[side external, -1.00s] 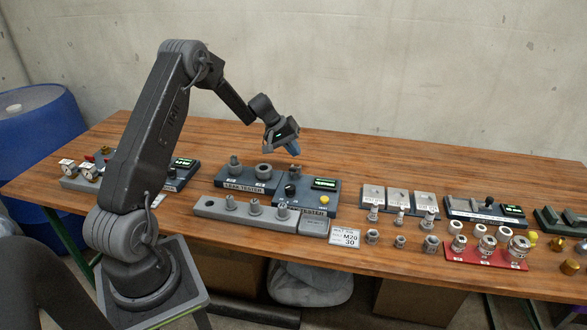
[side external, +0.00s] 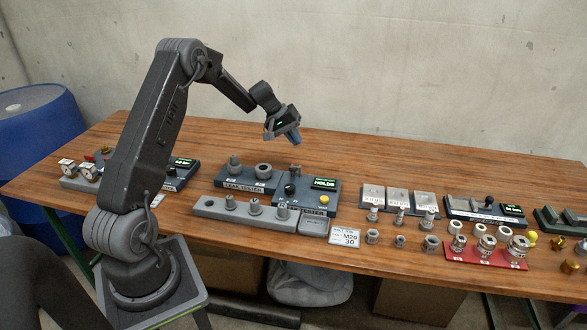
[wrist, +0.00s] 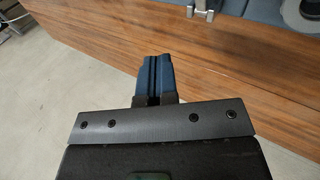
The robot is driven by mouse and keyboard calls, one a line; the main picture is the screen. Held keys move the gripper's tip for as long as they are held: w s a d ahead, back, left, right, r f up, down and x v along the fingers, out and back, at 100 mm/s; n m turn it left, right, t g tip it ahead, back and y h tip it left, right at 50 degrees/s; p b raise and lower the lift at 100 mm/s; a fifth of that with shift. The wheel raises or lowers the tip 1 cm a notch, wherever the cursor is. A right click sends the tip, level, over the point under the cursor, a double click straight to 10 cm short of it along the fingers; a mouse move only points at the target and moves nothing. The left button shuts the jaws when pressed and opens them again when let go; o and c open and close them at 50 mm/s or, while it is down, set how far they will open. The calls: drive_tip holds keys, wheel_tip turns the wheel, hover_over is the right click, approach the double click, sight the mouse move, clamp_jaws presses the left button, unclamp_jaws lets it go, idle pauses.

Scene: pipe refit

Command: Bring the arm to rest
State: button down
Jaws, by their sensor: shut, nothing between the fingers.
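My gripper (side external: 296,138) hangs in the air above the leak tester (side external: 305,190), with its blue fingers together and nothing between them. The leak tester is a dark blue-grey unit with a green-lit display (side external: 325,184) that appears to read HOLDS. It has a black knob and a yellow button.
The wooden bench (side external: 450,165) is bare along its back. A grey rack (side external: 215,206) with fittings stands before the tester. Red tray (side external: 480,256), plates and several loose fittings lie to the right. A blue barrel (side external: 40,140) stands at left.

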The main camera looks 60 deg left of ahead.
drive_tip(key=s+d+r+m+g+y, duration=0.1)
drive_tip(key=s+d+r+m, duration=0.3)
drive_tip(key=d+r, duration=0.55)
drive_tip(key=s+d+r+m+y, duration=0.1)
drive_tip(key=s+d+r+m, duration=0.1)
drive_tip(key=s+d+r, duration=0.75)
drive_tip(key=s+d+f+m+t+y, duration=0.1)
drive_tip(key=s+d+m, duration=0.3)
drive_tip(key=s+d, duration=0.7)
drive_tip(key=s, duration=0.5)
drive_tip(key=shift+d+f+y, duration=0.35)
drive_tip(key=shift+d+y, duration=0.05)
